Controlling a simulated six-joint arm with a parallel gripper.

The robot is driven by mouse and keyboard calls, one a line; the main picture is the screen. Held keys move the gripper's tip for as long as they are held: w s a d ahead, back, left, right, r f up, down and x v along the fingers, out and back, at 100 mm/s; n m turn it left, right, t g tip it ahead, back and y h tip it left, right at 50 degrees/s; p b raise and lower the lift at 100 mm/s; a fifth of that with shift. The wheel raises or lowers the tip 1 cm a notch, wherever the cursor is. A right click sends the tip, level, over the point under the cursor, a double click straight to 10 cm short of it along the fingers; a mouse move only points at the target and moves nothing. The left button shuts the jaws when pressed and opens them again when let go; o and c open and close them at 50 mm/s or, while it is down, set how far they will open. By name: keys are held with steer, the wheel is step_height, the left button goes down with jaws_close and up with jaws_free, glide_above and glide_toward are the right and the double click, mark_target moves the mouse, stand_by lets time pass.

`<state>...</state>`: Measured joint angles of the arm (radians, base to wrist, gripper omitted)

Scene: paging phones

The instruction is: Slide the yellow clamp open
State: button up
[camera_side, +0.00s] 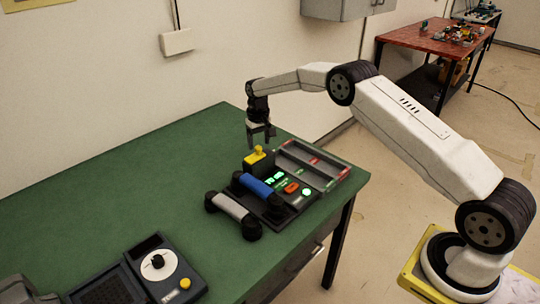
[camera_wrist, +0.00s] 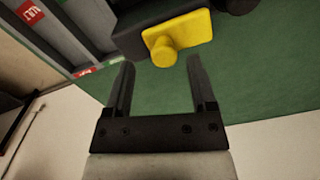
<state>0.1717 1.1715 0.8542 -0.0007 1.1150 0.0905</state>
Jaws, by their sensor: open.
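The yellow clamp (camera_side: 258,155) sits on top of a dark block at the back of the phone console, with a small knob standing up from it. In the wrist view the yellow clamp (camera_wrist: 182,36) shows as a flat yellow plate with a round knob, just beyond the fingertips. My gripper (camera_side: 261,138) points down above the clamp. In the wrist view my gripper (camera_wrist: 157,72) has its two fingers spread apart with nothing between them. The fingers appear apart from the clamp.
A dial device (camera_side: 160,264) stands at the front left. The green table (camera_side: 110,185) is clear at left.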

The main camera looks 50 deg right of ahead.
mark_target(260, 149)
steer(key=shift+r, duration=3.45)
steer(key=s+a+n+t, duration=0.1)
steer(key=s+a, duration=0.2)
steer(key=s, duration=0.8)
steer(key=s+a+n, duration=0.1)
steer(key=s+a, duration=0.3)
steer(key=s, duration=0.7)
steer(key=s+a+n+t, duration=0.1)
steer(key=s+a, duration=0.2)
steer(key=s, duration=0.8)
steer(key=shift+s+a+r+t, duration=0.2)
steer(key=shift+a+r+t, duration=0.15)
steer(key=shift+r, duration=0.1)
